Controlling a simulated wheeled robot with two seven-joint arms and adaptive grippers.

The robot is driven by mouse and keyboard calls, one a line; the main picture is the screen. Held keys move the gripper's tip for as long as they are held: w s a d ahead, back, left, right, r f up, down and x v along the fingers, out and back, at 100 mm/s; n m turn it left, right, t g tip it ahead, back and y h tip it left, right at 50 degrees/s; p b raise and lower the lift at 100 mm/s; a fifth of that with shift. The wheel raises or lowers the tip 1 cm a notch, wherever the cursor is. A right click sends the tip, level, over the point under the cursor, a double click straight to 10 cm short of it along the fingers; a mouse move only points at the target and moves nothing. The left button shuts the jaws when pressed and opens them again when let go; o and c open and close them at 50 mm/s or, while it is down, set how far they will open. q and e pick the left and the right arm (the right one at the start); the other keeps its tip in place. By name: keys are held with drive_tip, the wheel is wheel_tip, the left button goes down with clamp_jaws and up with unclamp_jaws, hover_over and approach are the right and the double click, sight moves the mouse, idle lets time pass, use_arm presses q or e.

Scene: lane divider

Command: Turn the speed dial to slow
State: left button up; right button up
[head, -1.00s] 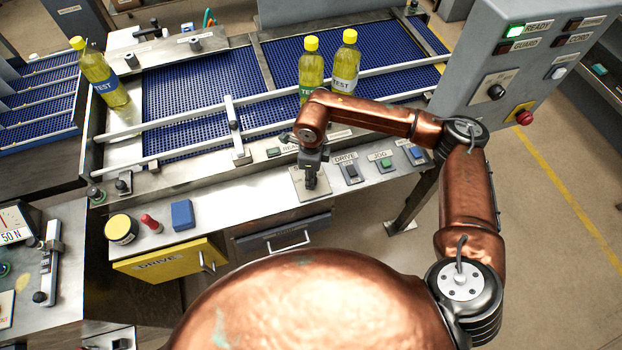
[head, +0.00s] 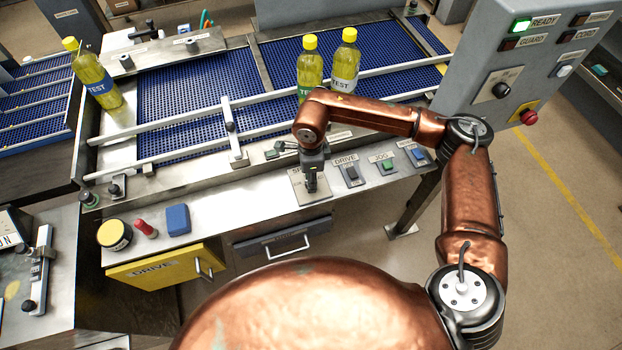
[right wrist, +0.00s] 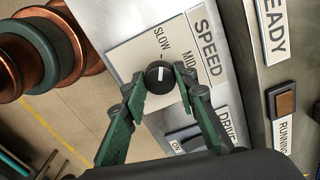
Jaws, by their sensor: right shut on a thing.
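The speed dial (right wrist: 160,75) is a round black knob with a white pointer line, on a plate (right wrist: 128,55) marked SLOW and MID; any further marking is hidden. In the right wrist view its pointer is turned up toward the SLOW side, but I cannot tell whether it lines up exactly. My right gripper (right wrist: 160,88) is shut on the knob, with a green finger on each side. In the head view the right gripper (head: 311,187) points down over the speed plate (head: 297,180) and hides the dial. My left gripper is not in view.
Drive (head: 351,174), green jog (head: 384,163) and blue (head: 416,154) switches sit right of the dial. Bottles (head: 309,70) stand on the blue conveyor behind. A grey control box (head: 470,70) rises at right. A blue block (head: 178,220) lies at left.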

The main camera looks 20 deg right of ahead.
drive_tip(key=o, duration=1.1)
drive_tip(key=shift+o, duration=0.2)
wheel_tip(320, 180, up, 12)
drive_tip(key=shift+d, duration=0.1)
